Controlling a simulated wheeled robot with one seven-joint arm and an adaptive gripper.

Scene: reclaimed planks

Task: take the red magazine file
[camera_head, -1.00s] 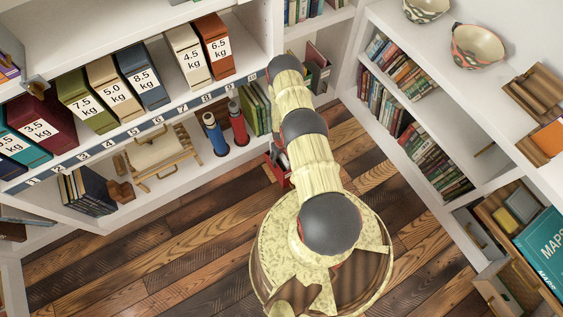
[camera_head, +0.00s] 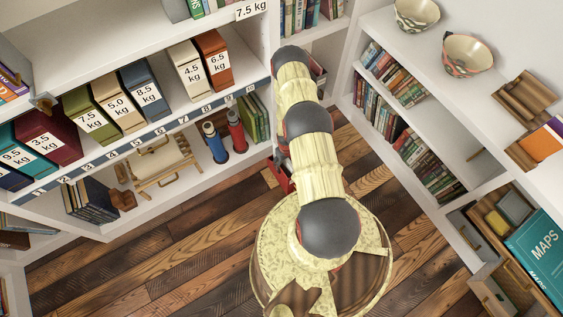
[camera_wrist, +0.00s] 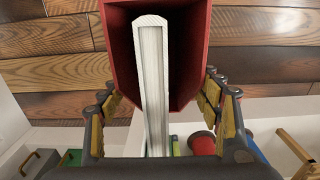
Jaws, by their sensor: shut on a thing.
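The red magazine file (camera_wrist: 190,40) fills the upper middle of the wrist view, with a white-edged book or stack of pages (camera_wrist: 153,85) inside it. My gripper (camera_wrist: 160,88) has its fingers on both sides of the file and is shut on it. In the head view, a small part of the red file (camera_head: 284,178) shows just left of my arm, above the plank floor and in front of the shelf.
A right bookcase (camera_head: 420,110) carries bowls and books. Bare plank floor (camera_head: 170,265) lies left of my base.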

